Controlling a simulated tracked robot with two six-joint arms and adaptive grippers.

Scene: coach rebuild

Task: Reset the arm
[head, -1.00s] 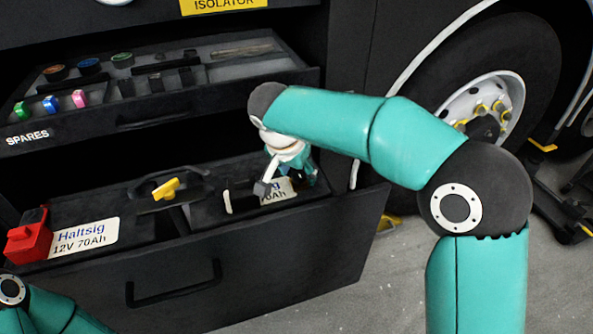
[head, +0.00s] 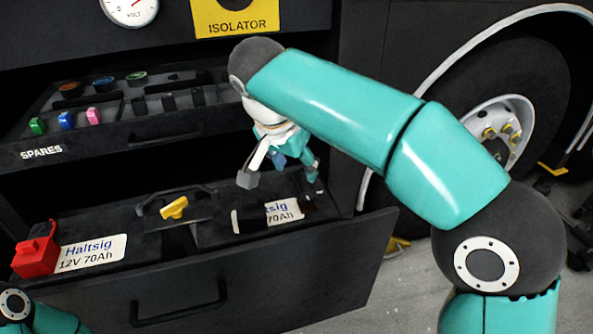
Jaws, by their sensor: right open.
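My right arm comes in from the right, bends over the open lower drawer and points down. Its gripper (head: 278,184) hangs above the right battery, near the battery label (head: 284,211). One grey fingertip shows at the left and a darker one at the right, spread apart, with nothing seen between them. The gripper looks clear of the battery top. Part of the gripper is hidden behind its own wrist. Of my left arm only a teal link shows at the bottom left corner; its gripper is out of view.
The lower drawer (head: 275,275) holds two batteries, a red terminal cover (head: 36,252) and a yellow key-like piece (head: 174,208). The open spares drawer (head: 150,143) above holds fuses and small parts. An isolator sign (head: 236,16) and a wheel (head: 500,110) stand behind my right arm.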

